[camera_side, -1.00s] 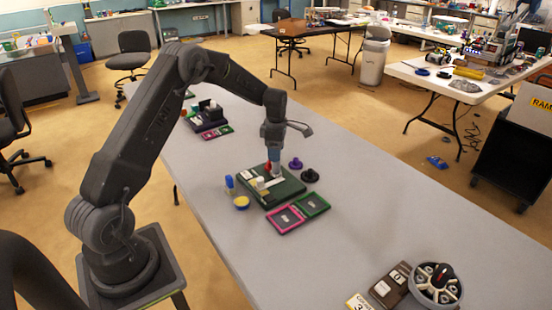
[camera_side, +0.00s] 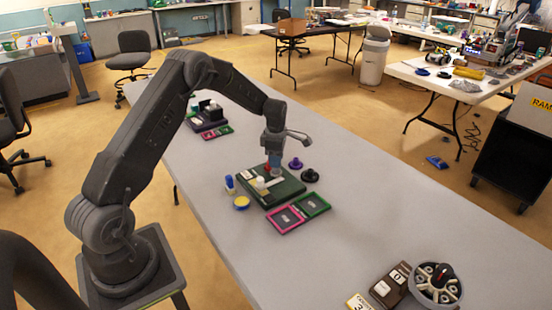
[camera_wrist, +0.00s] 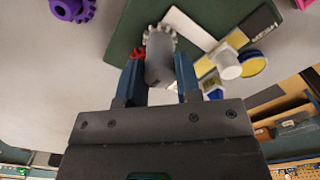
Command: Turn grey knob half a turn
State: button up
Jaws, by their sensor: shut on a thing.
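The grey knob (camera_wrist: 160,58) is a toothed grey cylinder that stands on the dark green board (camera_wrist: 125,38) in the wrist view. My gripper (camera_wrist: 159,72) has its two blue fingers on either side of the knob and is shut on it. In the side view my gripper (camera_side: 273,170) points down over the green board (camera_side: 288,192), and its fingers largely hide the knob there. A red toothed part (camera_wrist: 137,54) shows beside the knob, partly behind the left finger. A white bar (camera_wrist: 190,27) lies on the board close to the knob.
A white cylinder (camera_wrist: 229,66) stands near the knob. A blue piece (camera_side: 229,183) and yellow disc (camera_side: 241,202) sit left of the board, purple (camera_side: 295,163) and black (camera_side: 309,175) knobs right. Pink (camera_side: 285,218) and green (camera_side: 313,206) trays lie in front.

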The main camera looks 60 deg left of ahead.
jog(key=shift+c, duration=0.9)
